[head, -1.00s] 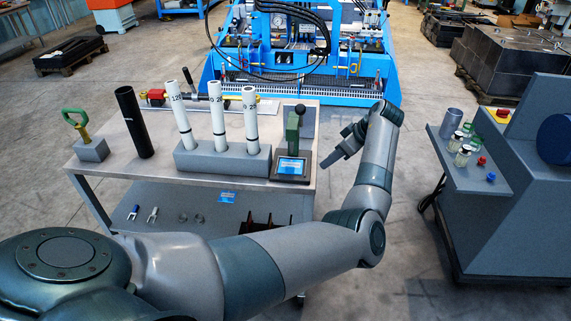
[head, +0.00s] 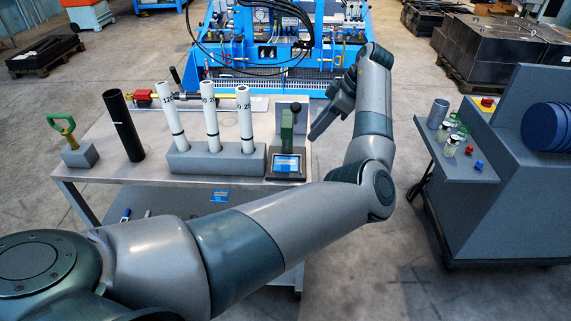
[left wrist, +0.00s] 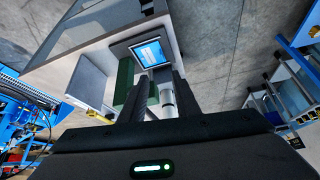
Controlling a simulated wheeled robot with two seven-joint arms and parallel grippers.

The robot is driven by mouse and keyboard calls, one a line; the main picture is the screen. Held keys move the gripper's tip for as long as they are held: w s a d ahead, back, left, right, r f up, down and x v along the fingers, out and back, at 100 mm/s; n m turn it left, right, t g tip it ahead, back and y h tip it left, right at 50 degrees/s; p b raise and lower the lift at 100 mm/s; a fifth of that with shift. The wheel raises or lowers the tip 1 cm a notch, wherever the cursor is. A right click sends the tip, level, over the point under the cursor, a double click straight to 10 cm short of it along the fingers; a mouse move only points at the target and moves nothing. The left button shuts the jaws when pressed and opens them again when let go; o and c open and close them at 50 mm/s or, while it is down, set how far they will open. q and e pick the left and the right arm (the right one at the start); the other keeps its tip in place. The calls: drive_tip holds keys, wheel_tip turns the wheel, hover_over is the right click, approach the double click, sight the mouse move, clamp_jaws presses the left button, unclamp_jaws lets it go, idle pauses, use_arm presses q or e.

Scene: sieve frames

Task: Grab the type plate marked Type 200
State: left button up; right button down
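No plate with a readable "Type 200" mark shows in either view. Several white tubes (head: 212,125) with black markings, partly legible as "12", "0 2" and "0 25", stand upright in a grey block (head: 215,160) on the workbench. My left gripper (head: 322,122) is at the right end of the bench, in the air to the right of the green lever device (head: 287,135). In the left wrist view its dark fingers (left wrist: 156,92) are apart. A whitish cylinder (left wrist: 168,98) shows between them; I cannot tell what it is. My right gripper is out of view.
A small screen (head: 288,164) lies at the lever device's foot. A black tube (head: 124,125) and a green-handled tool (head: 65,130) stand at the left. A grey machine (head: 510,170) with jars on its ledge is at the right. Open floor lies between bench and machine.

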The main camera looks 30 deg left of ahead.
use_arm(q)
drive_tip(key=p, duration=0.4)
approach(286, 165)
drive_tip(key=shift+w+a+f, duration=0.1)
drive_tip(key=shift+a+f, duration=0.3)
drive_tip(key=shift+f, duration=0.15)
drive_tip(key=shift+w+a+f, duration=0.1)
drive_tip(key=shift+a+f, duration=0.3)
drive_tip(key=shift+f, duration=0.2)
drive_tip(key=shift+s+a+f, duration=0.1)
drive_tip(key=shift+a+f, duration=0.05)
drive_tip(key=shift+f, duration=0.2)
drive_tip(key=shift+s+a+f+p, duration=0.45)
drive_tip(key=shift+a+p, duration=0.05)
drive_tip(key=shift+p, duration=0.65)
drive_tip(key=p+x, duration=0.1)
drive_tip(key=x, duration=0.1)
drive_tip(key=shift+s+a+f+p, duration=0.15)
drive_tip(key=shift+s+f+p, duration=0.05)
drive_tip(key=shift+f+p, duration=0.1)
drive_tip(key=shift+a+f, duration=0.2)
drive_tip(key=shift+f, duration=0.25)
clamp_jaws()
